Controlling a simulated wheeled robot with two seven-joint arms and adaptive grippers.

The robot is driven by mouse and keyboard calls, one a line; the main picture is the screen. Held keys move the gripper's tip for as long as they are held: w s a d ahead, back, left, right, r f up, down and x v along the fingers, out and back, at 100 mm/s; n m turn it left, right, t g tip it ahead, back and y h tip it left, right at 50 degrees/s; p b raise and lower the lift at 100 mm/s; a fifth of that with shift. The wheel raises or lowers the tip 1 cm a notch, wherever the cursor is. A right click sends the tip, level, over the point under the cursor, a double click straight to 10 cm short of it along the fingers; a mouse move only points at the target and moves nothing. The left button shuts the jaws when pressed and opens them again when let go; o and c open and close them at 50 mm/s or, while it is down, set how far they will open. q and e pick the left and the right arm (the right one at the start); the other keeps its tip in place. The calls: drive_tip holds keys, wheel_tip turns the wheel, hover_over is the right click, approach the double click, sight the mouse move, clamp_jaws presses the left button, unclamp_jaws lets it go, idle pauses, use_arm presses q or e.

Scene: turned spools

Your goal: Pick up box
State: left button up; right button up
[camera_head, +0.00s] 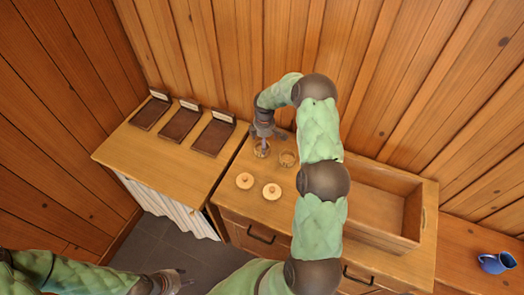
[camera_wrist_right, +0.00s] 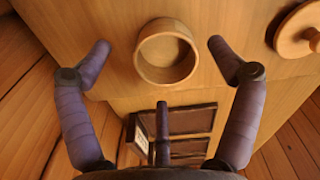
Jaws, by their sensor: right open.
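Two small round wooden boxes stand open on the cabinet top in the head view, a left one (camera_head: 261,151) and a right one (camera_head: 288,158). Two round lids with knobs, one left (camera_head: 245,181) and one right (camera_head: 271,191), lie in front of them. My right gripper (camera_head: 264,137) points down over the left box and partly covers it. The right wrist view shows an open, empty round box (camera_wrist_right: 166,52) between the spread fingers, not gripped. A knobbed lid (camera_wrist_right: 299,32) is at its right. My left gripper (camera_head: 178,281) is low at left, away from the boxes; its jaws are unclear.
Three dark trays with label cards (camera_head: 181,124) stand on the left cabinet (camera_head: 150,156). A large open wooden crate (camera_head: 383,205) stands right of my right arm. A blue jug (camera_head: 497,262) sits at far right. A plank wall closes the back.

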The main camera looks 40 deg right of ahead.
wheel_tip(320, 180, down, 4)
drive_tip(key=shift+s+r, duration=0.1)
drive_tip(key=c, duration=0.9)
drive_tip(key=shift+c, duration=0.2)
